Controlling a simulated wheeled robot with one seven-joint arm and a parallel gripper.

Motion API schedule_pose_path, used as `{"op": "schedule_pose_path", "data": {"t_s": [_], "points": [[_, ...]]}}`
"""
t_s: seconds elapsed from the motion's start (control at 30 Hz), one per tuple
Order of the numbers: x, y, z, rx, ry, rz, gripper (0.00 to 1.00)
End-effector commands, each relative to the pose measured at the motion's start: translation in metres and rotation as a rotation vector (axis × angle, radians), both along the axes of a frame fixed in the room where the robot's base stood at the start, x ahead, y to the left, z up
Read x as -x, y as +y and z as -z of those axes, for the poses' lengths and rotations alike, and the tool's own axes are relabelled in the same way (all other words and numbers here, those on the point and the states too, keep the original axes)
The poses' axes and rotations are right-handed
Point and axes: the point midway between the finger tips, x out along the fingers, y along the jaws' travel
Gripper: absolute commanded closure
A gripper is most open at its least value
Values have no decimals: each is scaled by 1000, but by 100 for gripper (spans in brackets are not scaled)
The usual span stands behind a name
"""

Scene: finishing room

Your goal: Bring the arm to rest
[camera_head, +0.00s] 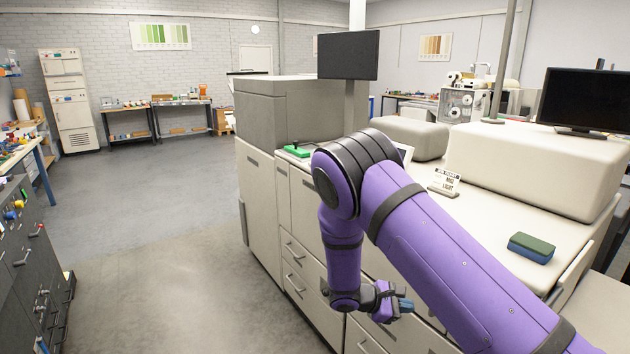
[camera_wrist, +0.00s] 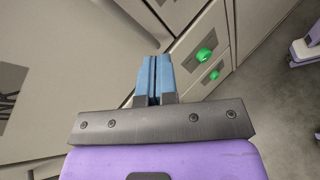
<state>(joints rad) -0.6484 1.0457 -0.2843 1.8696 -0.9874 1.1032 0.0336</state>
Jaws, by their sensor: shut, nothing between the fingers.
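My purple arm reaches from the lower right of the head view, bends at a dark elbow joint and hangs down in front of the pale machine's drawers. My gripper (camera_head: 404,306) is at its lower end, beside the drawer fronts and below the worktop. In the wrist view the two blue fingers of my gripper (camera_wrist: 153,78) lie together with nothing between them. The fingers point toward the pale panels. Whether they touch a panel I cannot tell.
The pale machine (camera_head: 262,185) with drawers stands close to my arm. Its worktop bears a green and blue block (camera_head: 531,248) and a small sign (camera_head: 444,182). Green round parts (camera_wrist: 204,55) show on panels near my fingers. Open grey floor (camera_head: 160,230) lies left, beside a dark drawer cabinet (camera_head: 30,270).

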Motion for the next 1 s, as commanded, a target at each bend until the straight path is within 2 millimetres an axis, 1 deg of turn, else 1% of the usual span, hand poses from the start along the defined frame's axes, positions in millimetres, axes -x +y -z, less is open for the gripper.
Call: {"op": "schedule_pose_path", "data": {"t_s": [0.03, 0.1, 0.27, 0.4, 0.47, 0.6, 0.77, 1.0], "points": [[1, -3, -18, -37, -23, 35, 100], [4, -7, -39, -85, -49, 84, 100], [14, -16, -85, -195, -111, 190, 100], [26, -24, -124, -292, -166, 276, 100], [32, -28, -141, -333, -191, 310, 100], [47, -37, -178, -427, -250, 391, 100], [69, -46, -218, -536, -318, 474, 100], [107, -59, -274, -694, -427, 585, 100]]}}
